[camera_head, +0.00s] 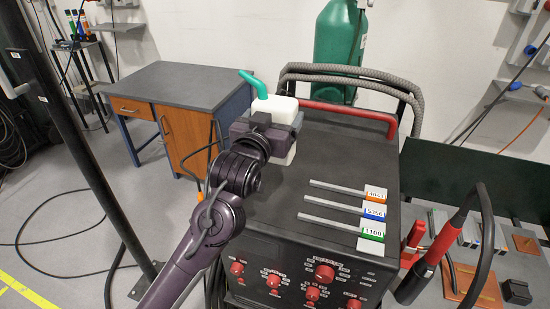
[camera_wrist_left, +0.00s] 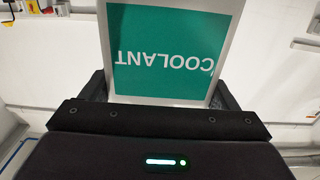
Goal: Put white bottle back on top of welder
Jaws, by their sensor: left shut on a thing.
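The white bottle (camera_head: 279,105) with a teal spout is upright at the back left of the welder's dark top (camera_head: 335,150). My left gripper (camera_head: 272,135) is shut on the bottle from the front left. In the left wrist view the bottle's green COOLANT label (camera_wrist_left: 165,55) sits between the two fingers of my gripper (camera_wrist_left: 162,92), upside down in the picture. The arm and gripper hide part of the bottle. I cannot tell whether its base touches the welder top. My right gripper is not in view.
Several grey rods with numbered tags (camera_head: 345,208) lie on the welder's front right. A red handle (camera_head: 350,116) and grey hose (camera_head: 350,75) run along its back, before a green cylinder (camera_head: 338,45). A desk (camera_head: 190,85) stands left.

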